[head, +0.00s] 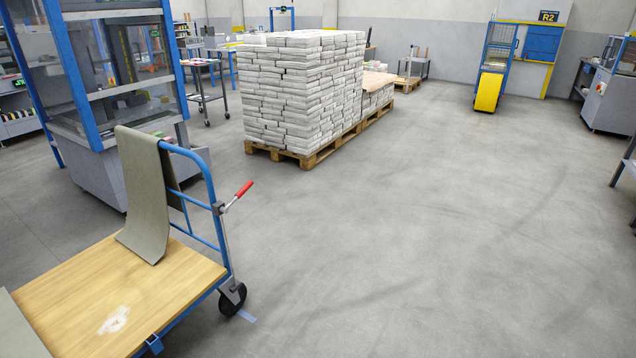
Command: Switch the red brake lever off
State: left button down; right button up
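The red brake lever (238,193) is a short red handle on a metal bracket at the right upright of a blue cart frame (190,153). The handle tilts up and to the right. The cart stands at the lower left and has a wooden deck (130,285). A grey-green cloth (145,195) hangs over the frame and onto the deck. Neither of my grippers is in the head view.
A pallet (310,155) stacked with newspaper bundles (300,90) stands at the back centre. A blue-framed machine (105,100) is behind the cart. A blue and yellow wheeled cage (492,70) stands at the back right. The grey floor (440,230) right of the cart is clear.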

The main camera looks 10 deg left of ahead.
aim_at(245, 188)
jog(key=z, duration=0.65)
jog(key=i, duration=1.75)
jog(key=u, duration=0.85)
jog(key=i, duration=0.95)
jog(key=u, duration=0.95)
